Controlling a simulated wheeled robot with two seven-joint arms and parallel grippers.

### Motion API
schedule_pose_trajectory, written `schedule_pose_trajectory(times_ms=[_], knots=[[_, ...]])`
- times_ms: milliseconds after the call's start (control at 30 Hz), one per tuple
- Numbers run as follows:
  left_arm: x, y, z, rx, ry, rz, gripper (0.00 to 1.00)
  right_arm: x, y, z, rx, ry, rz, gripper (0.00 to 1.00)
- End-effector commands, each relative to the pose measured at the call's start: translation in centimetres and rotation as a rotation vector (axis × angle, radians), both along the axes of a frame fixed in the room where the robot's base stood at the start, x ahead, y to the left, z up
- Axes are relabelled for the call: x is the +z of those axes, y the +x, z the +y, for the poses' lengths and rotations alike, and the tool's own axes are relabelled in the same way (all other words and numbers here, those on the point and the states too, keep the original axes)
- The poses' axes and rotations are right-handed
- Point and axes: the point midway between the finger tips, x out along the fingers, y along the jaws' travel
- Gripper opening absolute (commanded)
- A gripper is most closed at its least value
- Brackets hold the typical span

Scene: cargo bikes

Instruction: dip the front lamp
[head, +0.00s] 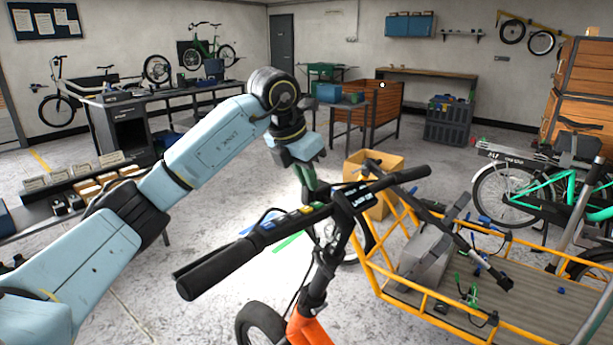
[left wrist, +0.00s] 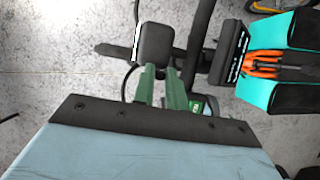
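A dark block with a bright white strip along its left edge, which looks like the front lamp (left wrist: 156,46), sits by the handlebar in the left wrist view. In the head view my left gripper (head: 312,184) points down just ahead of the orange bike's handlebar (head: 255,240) and hides the lamp. In the left wrist view its two green fingers (left wrist: 163,70) stand a narrow gap apart, their tips at the lamp's near edge. Whether they touch it I cannot tell. A small display (head: 357,195) with lettering sits on the handlebar. My right gripper is not in view.
A yellow-railed cargo bed (head: 400,302) holds a grey case (head: 428,255) at the right. A cardboard box (head: 385,168) stands beyond the handlebar. A bright patch (head: 262,212) lies on the floor ahead of the bike. A workbench (head: 125,108) stands at the left.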

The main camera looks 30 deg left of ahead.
Motion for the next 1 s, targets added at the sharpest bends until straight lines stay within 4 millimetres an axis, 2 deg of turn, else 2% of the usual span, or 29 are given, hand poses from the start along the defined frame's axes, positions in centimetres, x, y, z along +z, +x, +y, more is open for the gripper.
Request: schedule_pose_trajectory(times_ms=[33,100,267,433,600,800,1000], knots=[[0.0,0.0,0.0,0.000,0.000,0.000,0.07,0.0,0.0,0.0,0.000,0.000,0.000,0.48],[0.0,0.0,0.0,0.000,0.000,0.000,0.00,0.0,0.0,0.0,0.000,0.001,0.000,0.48],[0.0,0.0,0.1,0.001,-0.005,0.002,0.00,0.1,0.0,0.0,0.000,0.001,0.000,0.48],[0.2,0.2,0.9,0.011,-0.118,0.035,0.00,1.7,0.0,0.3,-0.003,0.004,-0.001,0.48],[0.0,0.4,1.9,0.022,-0.300,0.081,0.00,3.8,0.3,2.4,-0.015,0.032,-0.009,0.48],[-0.4,0.6,2.5,0.026,-0.426,0.108,0.00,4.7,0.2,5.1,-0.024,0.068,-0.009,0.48],[-0.6,0.6,2.6,0.024,-0.441,0.108,0.00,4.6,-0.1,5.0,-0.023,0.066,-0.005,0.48]])
